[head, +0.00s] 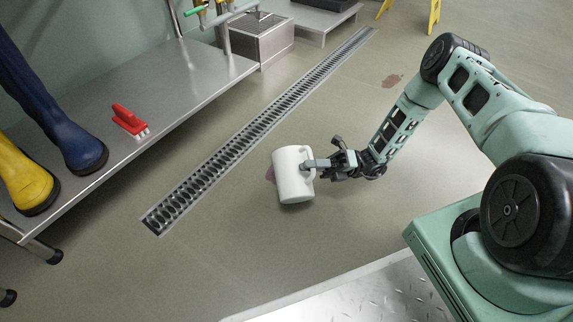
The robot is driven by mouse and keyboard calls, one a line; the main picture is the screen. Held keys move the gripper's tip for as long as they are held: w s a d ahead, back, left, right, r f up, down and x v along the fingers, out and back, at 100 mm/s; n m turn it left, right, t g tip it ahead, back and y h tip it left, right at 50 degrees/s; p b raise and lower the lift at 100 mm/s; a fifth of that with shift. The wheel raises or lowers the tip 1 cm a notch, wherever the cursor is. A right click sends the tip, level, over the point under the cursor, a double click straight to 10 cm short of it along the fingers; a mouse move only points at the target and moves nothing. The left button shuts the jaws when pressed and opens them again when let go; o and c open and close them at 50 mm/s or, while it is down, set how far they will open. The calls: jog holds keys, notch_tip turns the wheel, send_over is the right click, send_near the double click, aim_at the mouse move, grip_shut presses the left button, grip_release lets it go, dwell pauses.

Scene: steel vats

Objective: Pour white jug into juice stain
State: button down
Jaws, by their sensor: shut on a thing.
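The white jug (291,177) is in the middle of the head view, above the floor. My gripper (312,164) is shut on the jug at its handle side, on the jug's right. The jug looks roughly upright with a slight tilt; its inside and any liquid cannot be seen. A reddish-pink stain (270,175) on the floor shows at the jug's left edge, mostly hidden behind the jug. Another reddish-brown stain (392,80) lies farther back on the floor, to the right of the drain.
A long floor drain grate (240,143) runs diagonally left of the jug. A steel bench (195,75) holds a red brush (128,119), a blue boot (75,140) and a yellow boot (25,180). A steel sink box (262,40) and yellow stand (434,15) are at the back.

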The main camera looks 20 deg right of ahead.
aim_at(308, 149)
jog(key=shift+w+f+m+b, duration=0.25)
jog(key=shift+m+b, duration=0.15)
dwell(0.8)
jog(key=shift+w+d+m+t+y, duration=0.15)
jog(key=shift+w+m+t, duration=0.25)
jog(key=shift+w+m, duration=0.25)
jog(key=shift+w+d+m+t+y, duration=0.15)
jog(key=shift+w+m+t, duration=0.25)
jog(key=shift+w+m, duration=0.25)
dwell(1.3)
jog(key=shift+w+d+r+m+t+p, duration=0.1)
jog(key=shift+w+r+m+t+p, duration=0.15)
jog(key=shift+w+m+t, duration=0.3)
jog(key=shift+w+r+m+t+p, duration=0.1)
jog(key=shift+w+r+m+t, duration=0.2)
jog(key=shift+m, duration=0.45)
dwell(0.7)
